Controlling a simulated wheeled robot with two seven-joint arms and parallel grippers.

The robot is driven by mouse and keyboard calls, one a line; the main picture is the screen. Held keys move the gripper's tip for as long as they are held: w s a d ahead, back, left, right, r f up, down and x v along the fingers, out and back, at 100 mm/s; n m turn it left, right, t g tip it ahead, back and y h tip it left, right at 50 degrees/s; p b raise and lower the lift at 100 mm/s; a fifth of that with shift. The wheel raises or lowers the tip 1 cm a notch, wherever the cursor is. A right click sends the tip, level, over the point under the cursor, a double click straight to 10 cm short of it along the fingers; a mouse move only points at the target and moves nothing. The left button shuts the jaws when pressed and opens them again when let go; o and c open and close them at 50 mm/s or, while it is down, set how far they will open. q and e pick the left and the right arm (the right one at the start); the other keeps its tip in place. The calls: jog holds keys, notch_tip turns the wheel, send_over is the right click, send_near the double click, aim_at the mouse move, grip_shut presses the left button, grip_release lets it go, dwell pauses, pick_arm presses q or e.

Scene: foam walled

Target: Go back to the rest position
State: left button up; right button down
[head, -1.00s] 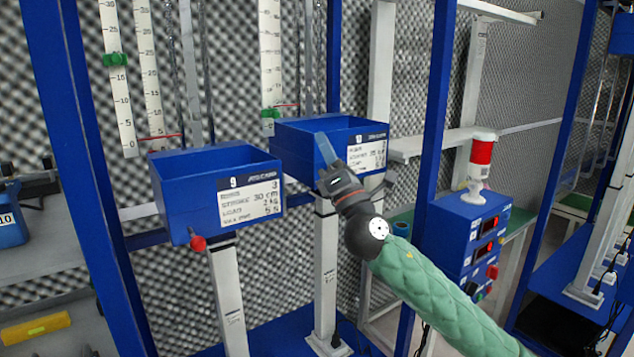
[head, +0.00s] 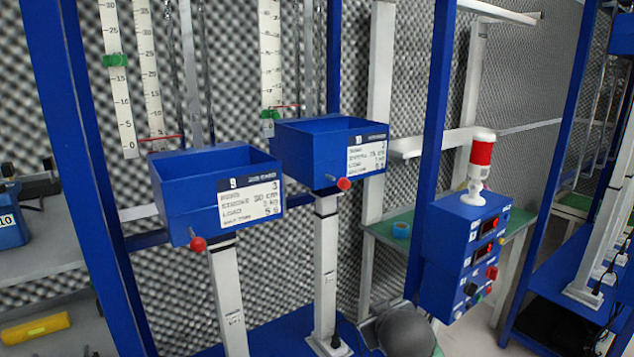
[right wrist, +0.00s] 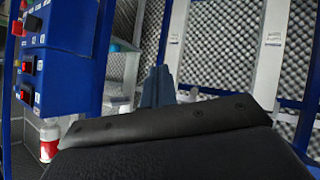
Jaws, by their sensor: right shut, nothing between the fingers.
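My right gripper (right wrist: 157,86) shows in the right wrist view as narrow blue fingers beyond the dark wrist housing. The fingers are shut with nothing between them. In the head view only a dark rounded part of my right arm shows at the bottom, right of the centre; the fingers are out of that view. My left gripper is in neither view.
Two blue labelled boxes, the left box (head: 190,205) and the right box (head: 300,150), stand on white posts. A blue control box (head: 462,250) carries a red-and-white beacon (head: 480,160). A blue upright (head: 432,130) stands between. Space before the boxes is clear.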

jog(key=s+f+m+g, duration=0.1)
jog(key=s+f+g, duration=0.3)
jog(key=s+f, duration=1.1)
jog(key=s+f+m+g+y, duration=0.1)
jog(key=s+f+g, duration=0.4)
jog(key=s+f, duration=1)
jog(key=s, duration=0.4)
jog(key=shift+s+d+m, duration=0.2)
jog(key=shift+s+m, duration=0.1)
jog(key=shift+s, duration=0.05)
